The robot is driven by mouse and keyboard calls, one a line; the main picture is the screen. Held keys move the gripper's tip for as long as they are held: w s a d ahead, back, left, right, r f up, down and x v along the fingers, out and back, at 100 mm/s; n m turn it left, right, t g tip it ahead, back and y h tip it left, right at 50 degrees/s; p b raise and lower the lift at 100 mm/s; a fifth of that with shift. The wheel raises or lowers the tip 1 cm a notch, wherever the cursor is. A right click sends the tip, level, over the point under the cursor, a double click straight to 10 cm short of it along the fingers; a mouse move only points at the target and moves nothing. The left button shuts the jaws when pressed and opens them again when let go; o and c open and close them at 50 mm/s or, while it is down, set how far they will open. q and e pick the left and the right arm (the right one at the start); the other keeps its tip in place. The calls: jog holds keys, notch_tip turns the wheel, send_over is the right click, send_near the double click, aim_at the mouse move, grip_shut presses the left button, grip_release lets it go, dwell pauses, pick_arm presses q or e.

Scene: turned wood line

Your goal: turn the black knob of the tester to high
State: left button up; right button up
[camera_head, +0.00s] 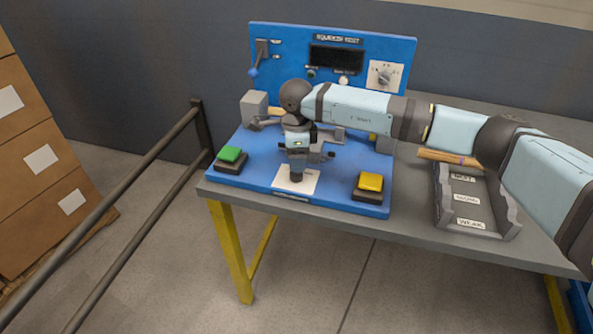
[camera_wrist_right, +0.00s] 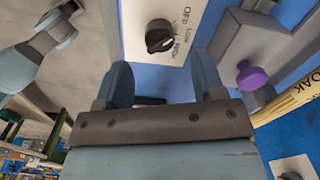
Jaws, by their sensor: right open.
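The tester is a blue unit (camera_head: 345,191) on the table, with an upright panel headed SQUEEZE TEST. The black knob (camera_wrist_right: 160,37) sits on a white plate in the right wrist view, beside printed words that seem to read OFF, LOW and MED. Its exact setting is hard to tell. In the head view, a dark round piece stands on a white plate (camera_head: 311,181) at the tester's front, under my right gripper (camera_head: 297,165). My right gripper (camera_wrist_right: 163,78) is open and empty, its fingers apart and the knob beyond their tips. My left gripper does not show.
A green button (camera_head: 230,153) and a yellow button (camera_head: 371,181) flank the white plate. The panel has a blue-tipped lever (camera_head: 261,55) and a pale dial (camera_head: 384,75). A grey labelled tray (camera_head: 505,205) stands right. A purple piece (camera_wrist_right: 250,75) shows near the right finger.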

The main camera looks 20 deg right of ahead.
aim_at(296, 174)
notch_tip(296, 174, down, 5)
jog(key=shift+f, duration=0.15)
jog(key=c, duration=0.9)
